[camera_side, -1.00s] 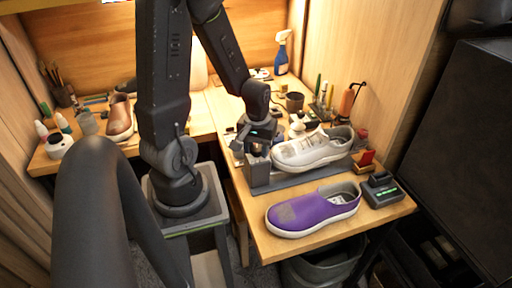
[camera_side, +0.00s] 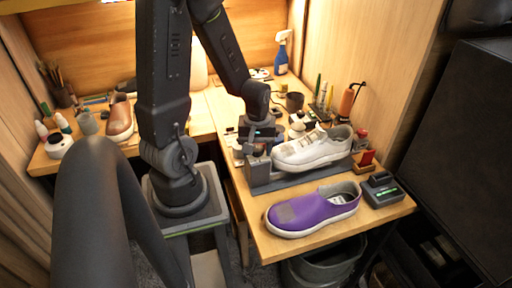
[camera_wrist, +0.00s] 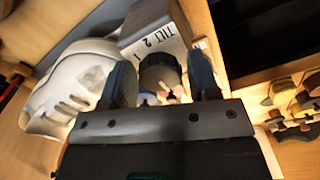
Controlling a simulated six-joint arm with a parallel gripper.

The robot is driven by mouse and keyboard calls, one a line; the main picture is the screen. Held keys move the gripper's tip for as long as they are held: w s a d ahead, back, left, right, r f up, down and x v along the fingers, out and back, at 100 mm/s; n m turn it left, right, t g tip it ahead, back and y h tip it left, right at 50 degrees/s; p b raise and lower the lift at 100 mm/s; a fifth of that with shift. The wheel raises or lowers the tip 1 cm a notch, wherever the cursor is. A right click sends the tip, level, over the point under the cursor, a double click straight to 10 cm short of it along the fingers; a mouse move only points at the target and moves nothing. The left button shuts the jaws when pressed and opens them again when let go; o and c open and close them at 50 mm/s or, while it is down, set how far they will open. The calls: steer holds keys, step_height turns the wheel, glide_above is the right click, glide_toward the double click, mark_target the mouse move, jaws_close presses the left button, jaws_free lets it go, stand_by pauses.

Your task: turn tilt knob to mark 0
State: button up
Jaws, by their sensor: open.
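The dark round tilt knob (camera_wrist: 158,73) sits on the end of a grey shoe stand (camera_wrist: 150,22) in the wrist view. The stand face reads "TILT" with "2" and "1" showing; no 0 mark is readable. My gripper (camera_wrist: 165,82) is open, with one finger on each side of the knob. I cannot tell whether either finger touches it. In the side view, my gripper (camera_side: 256,146) is at the left end of the stand (camera_side: 290,180), and the knob is hidden there. A white sneaker (camera_side: 312,150) rests on the stand and shows at left in the wrist view (camera_wrist: 75,85).
A purple slip-on shoe (camera_side: 312,210) lies in front of the stand. A black device with a green light (camera_side: 382,190) is at the right front corner.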

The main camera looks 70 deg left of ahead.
steer(key=shift+r, duration=2.5)
steer(key=shift+w+d+r, duration=0.15)
steer(key=shift+r, duration=0.1)
steer(key=s+d+r+m+t, duration=0.1)
steer(key=d+r+m+t, duration=0.4)
steer(key=d+r+m, duration=0.9)
steer(key=shift+s+d+r+t, duration=0.3)
steer(key=shift+s+r, duration=0.1)
steer(key=shift+r, duration=0.3)
